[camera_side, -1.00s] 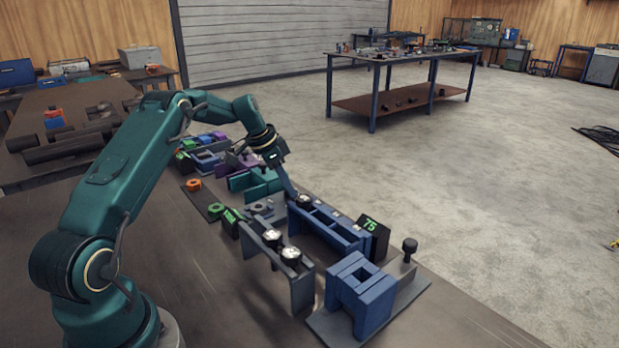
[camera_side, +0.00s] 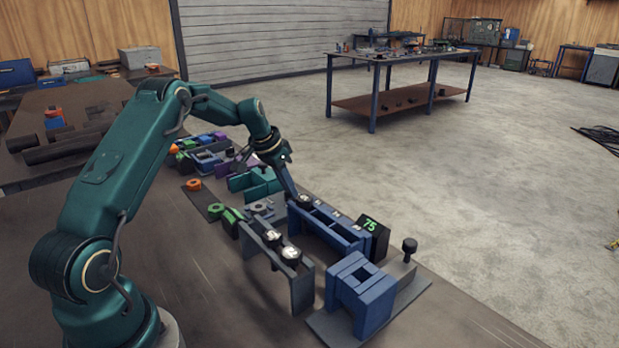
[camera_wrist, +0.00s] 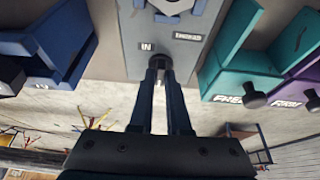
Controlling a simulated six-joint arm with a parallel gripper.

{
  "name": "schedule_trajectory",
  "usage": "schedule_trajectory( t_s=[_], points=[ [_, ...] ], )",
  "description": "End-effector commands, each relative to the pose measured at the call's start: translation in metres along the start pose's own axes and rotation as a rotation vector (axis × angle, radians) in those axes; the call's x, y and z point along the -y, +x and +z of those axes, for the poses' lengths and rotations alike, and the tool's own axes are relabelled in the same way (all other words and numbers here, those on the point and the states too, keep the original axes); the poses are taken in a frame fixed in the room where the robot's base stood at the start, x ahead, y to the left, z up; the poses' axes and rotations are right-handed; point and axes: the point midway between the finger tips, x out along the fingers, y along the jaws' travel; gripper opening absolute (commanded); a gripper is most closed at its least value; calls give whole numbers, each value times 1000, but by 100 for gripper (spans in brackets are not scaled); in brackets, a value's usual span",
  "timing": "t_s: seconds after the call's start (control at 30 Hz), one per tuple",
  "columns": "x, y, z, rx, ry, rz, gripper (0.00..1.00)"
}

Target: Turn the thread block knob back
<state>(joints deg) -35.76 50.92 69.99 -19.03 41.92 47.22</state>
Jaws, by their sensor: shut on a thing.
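The thread block shows in the wrist view as a grey plate (camera_wrist: 133,45) with a small "IN" label and a second label too blurred to read surely. Its dark round knob (camera_wrist: 158,62) is at the plate's near edge, between my fingertips. My gripper (camera_wrist: 160,72) is shut on this knob, with a dark finger on each side. In the side view my gripper (camera_side: 296,196) reaches down at a slant to the far end of the blue rail assembly (camera_side: 325,228). The knob itself cannot be made out there.
Teal (camera_wrist: 235,62) and blue (camera_wrist: 45,45) holders flank the plate in the wrist view. In the side view a grey bracket with round dials (camera_side: 280,262), a blue block (camera_side: 362,295) and a black box reading "75" (camera_side: 372,238) stand close by.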

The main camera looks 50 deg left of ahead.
Motion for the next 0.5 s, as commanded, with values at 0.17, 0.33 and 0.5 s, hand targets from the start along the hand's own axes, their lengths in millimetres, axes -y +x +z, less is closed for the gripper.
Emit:
schedule_trajectory(
  t_s=[0.17,0.33,0.5],
  points=[
    [0,0,0,-1,-2,1,45],
    [0,0,0,-1,-1,1,45],
    [1,-8,-1,-3,-1,-1,45]
  ],
)
